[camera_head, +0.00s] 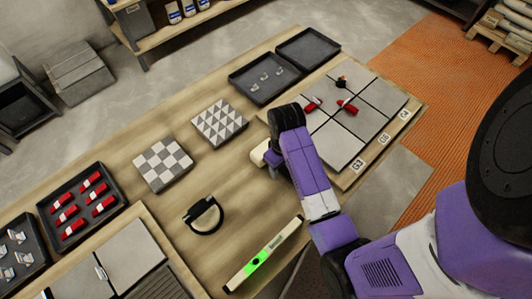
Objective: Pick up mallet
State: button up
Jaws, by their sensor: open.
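My arm reaches across the wooden workbench (235,190) from the right, and its dark wrist bends down beside the tiled panel. My gripper (271,161) is low over the bench at the panel's left edge; it is small and partly hidden by my arm. A pale, rounded piece (259,154) shows right beside it; I cannot tell whether this is the mallet's head or part of my gripper. No mallet is clearly visible elsewhere. I see nothing held between the jaws.
The panel of grey tiles (337,144) carries red wedges (347,106). A level (263,255) with a green light and a dark, round-edged tool (204,215) lie on the bench. Patterned tile samples (162,165) and a tray of red wedges (82,207) are left. Bare wood lies between.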

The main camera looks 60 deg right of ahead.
jog(key=shift+c, duration=0.3)
grip_shut()
jog(key=shift+r, duration=0.2)
